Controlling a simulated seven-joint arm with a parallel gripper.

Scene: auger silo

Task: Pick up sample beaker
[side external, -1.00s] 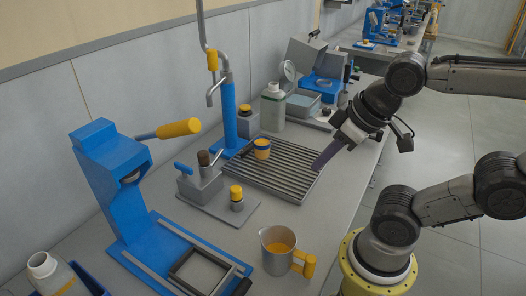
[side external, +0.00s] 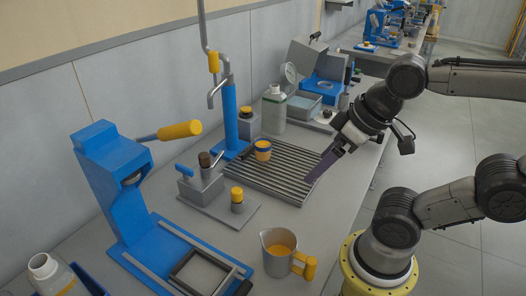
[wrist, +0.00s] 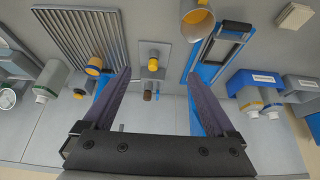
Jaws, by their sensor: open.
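A small cup (side external: 263,150) with a yellow-orange top and a dark blue band stands upright on the slatted grate (side external: 275,172); it is probably the sample beaker. It also shows in the wrist view (wrist: 95,65), left of my left finger. A larger grey metal jug (side external: 277,262) with a yellow handle and orange contents stands on the bench in front; the wrist view shows it at the top (wrist: 197,22). My gripper (side external: 311,177) is above the right edge of the grate, apart from both vessels. Its two purple fingers (wrist: 158,75) are spread with nothing held between them.
A blue press (side external: 105,185) stands at the left. A blue column (side external: 230,115) with a pipe rises behind the grate. A white bottle (side external: 273,108) is behind. Bench right of the jar is clear.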

